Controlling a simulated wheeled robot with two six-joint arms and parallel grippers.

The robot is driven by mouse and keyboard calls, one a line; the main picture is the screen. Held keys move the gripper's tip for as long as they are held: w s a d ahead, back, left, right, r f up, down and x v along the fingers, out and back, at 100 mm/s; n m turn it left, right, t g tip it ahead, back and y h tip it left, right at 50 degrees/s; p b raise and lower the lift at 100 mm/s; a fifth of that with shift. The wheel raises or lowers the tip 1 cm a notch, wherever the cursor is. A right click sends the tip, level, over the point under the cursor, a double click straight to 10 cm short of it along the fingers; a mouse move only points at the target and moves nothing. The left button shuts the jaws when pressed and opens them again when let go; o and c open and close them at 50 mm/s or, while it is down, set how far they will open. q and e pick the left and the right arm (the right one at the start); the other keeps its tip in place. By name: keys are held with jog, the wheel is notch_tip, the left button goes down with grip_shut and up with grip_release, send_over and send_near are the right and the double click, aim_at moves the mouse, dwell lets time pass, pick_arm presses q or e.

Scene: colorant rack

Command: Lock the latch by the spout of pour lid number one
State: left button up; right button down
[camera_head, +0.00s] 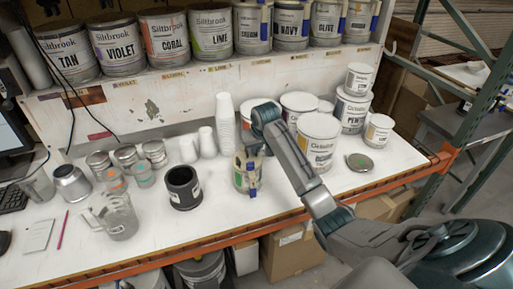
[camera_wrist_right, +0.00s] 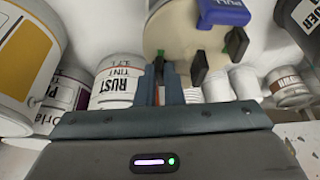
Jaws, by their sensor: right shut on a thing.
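A small can with a tan pour lid (camera_head: 247,160) stands on the white bench, with a blue part on its front. In the right wrist view the tan lid (camera_wrist_right: 185,30) fills the top middle, with a blue PULL tab (camera_wrist_right: 223,13) and dark latches with green ends, one of them a dark latch (camera_wrist_right: 199,69) right of my fingers. My right gripper (camera_wrist_right: 160,78) is at the lid's edge, its fingers close together on a dark latch there. The fingers hide most of that latch, and I cannot tell whether it is locked. My left gripper is not in view.
A dark grey can (camera_head: 183,188) stands left of the lidded can, and a clear jug (camera_head: 118,215) farther left. White cup stacks (camera_head: 224,120) stand behind. Paint cans (camera_head: 318,140) crowd the right, with a loose lid (camera_head: 360,163). The front strip of bench is mostly clear.

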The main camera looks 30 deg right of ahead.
jog(key=c, duration=1.5)
grip_release()
jog(key=shift+c, duration=0.2)
jog(key=shift+r, duration=0.15)
jog(key=shift+s+r+b, duration=0.1)
jog(key=shift+r+b, duration=0.2)
jog(key=b+v, duration=0.3)
jog(key=v, duration=0.7)
jog(key=shift+s+f, duration=0.1)
